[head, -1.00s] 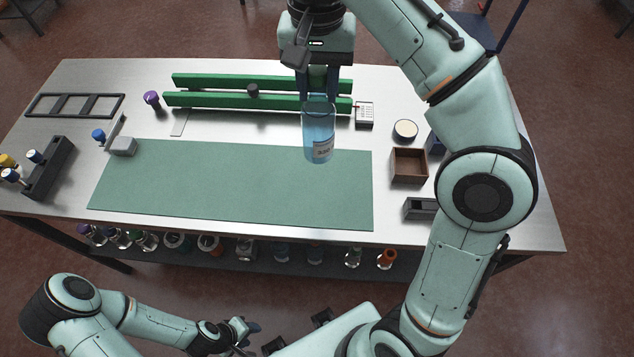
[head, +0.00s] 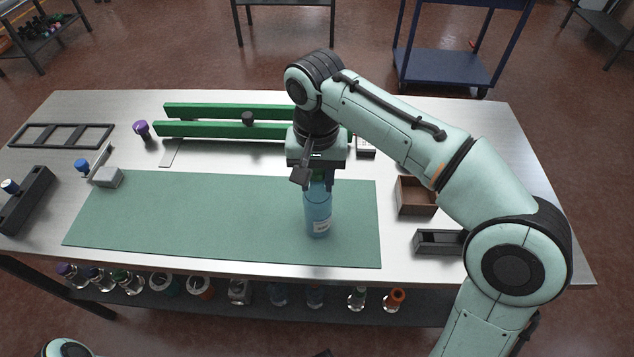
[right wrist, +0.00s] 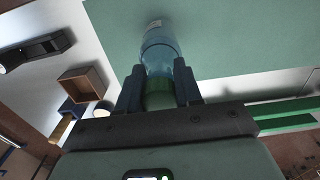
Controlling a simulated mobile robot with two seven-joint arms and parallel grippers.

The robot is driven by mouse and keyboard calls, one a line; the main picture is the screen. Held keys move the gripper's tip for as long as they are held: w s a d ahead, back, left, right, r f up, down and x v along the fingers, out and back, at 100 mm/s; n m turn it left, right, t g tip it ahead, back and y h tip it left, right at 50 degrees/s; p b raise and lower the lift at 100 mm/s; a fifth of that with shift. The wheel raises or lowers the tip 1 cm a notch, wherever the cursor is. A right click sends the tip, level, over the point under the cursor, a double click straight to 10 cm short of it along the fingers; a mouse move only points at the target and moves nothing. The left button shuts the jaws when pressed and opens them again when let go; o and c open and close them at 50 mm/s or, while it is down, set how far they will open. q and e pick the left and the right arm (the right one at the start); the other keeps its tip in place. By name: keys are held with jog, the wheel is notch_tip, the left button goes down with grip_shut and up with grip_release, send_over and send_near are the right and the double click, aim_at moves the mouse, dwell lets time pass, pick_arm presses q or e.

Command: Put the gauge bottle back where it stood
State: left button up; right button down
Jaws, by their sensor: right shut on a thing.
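The gauge bottle, a clear blue bottle (head: 318,215) with a white label, is upright over the right part of the green mat (head: 200,210). I cannot tell whether its base touches the mat. My right gripper (head: 319,182) is above it, shut on its top end. In the right wrist view the bottle (right wrist: 158,45) sits between the two fingers (right wrist: 159,92), with a green part low between them. My left gripper is outside the head view.
Green rails (head: 220,130) lie behind the mat. A brown open box (head: 416,197) and a dark grey holder (head: 438,242) stand to the right. A grey block (head: 108,178) is at the mat's left corner. Several bottles stand on the shelf below (head: 330,308). Most of the mat is clear.

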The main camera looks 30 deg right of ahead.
jog(key=shift+f, duration=0.4)
jog(key=c, duration=0.7)
grip_release()
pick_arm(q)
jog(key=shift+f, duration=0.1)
pick_arm(e)
notch_tip(320, 180, up, 12)
jog(key=p, duration=0.4)
jog(key=shift+w, duration=0.1)
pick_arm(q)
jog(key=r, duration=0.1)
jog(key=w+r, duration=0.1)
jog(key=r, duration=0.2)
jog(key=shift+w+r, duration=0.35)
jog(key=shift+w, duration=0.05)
